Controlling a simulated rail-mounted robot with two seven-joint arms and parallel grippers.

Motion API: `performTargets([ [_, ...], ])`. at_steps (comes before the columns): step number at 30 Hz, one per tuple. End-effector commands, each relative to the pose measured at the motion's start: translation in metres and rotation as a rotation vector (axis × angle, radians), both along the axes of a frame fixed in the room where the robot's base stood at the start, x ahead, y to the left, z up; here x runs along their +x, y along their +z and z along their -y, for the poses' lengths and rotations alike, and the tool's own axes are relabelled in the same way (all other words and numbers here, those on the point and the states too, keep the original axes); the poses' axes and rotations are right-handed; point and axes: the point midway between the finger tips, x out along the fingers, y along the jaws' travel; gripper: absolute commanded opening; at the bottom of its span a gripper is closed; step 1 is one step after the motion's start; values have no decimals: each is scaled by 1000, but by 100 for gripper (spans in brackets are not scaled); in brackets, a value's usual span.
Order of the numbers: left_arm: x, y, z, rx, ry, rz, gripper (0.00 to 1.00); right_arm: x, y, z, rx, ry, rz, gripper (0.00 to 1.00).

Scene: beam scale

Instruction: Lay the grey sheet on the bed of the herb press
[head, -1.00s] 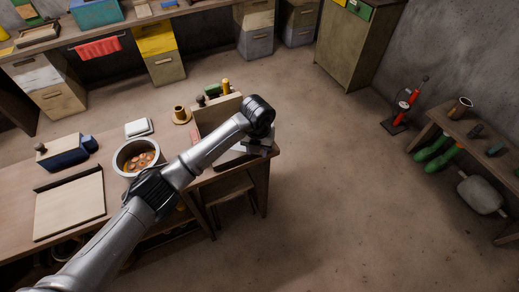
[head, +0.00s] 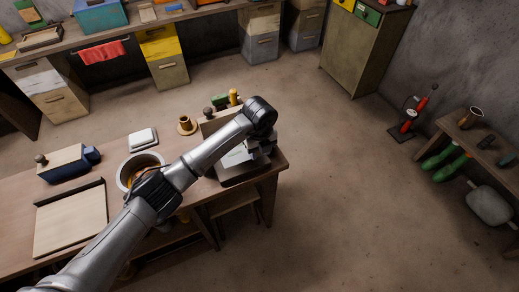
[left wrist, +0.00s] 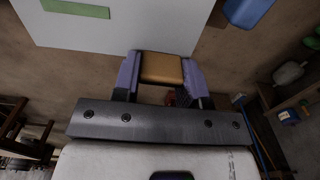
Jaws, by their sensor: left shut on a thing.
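In the left wrist view, the fingers of my left gripper (left wrist: 161,72) are shut on a tan block at the near edge of the pale grey sheet (left wrist: 120,28). A green strip lies on the sheet's face. In the head view, my left gripper (head: 262,146) is at the right end of the bench, and part of the sheet (head: 236,156) shows beside it. The herb press (head: 210,128) appears to be the wooden thing with an upright panel there. My arm hides much of its bed, so I cannot tell if the sheet touches it. My right gripper is out of view.
A pot (head: 127,172), a wooden board (head: 70,221), a blue-and-wood tool (head: 66,163), a white block (head: 142,138) and a small brown cup (head: 186,122) stand on the bench (head: 115,207). Open floor lies right of it.

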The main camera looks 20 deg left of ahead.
Motion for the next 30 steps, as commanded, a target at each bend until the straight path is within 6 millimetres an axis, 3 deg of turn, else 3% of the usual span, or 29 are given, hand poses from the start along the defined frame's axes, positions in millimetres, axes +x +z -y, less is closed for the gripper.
performTargets([
  [11, -1, 3, 0, 3, -2, 1, 10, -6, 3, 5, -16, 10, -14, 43],
  [30, -1, -63, 1, 1, -1, 1, 10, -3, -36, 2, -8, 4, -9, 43],
])
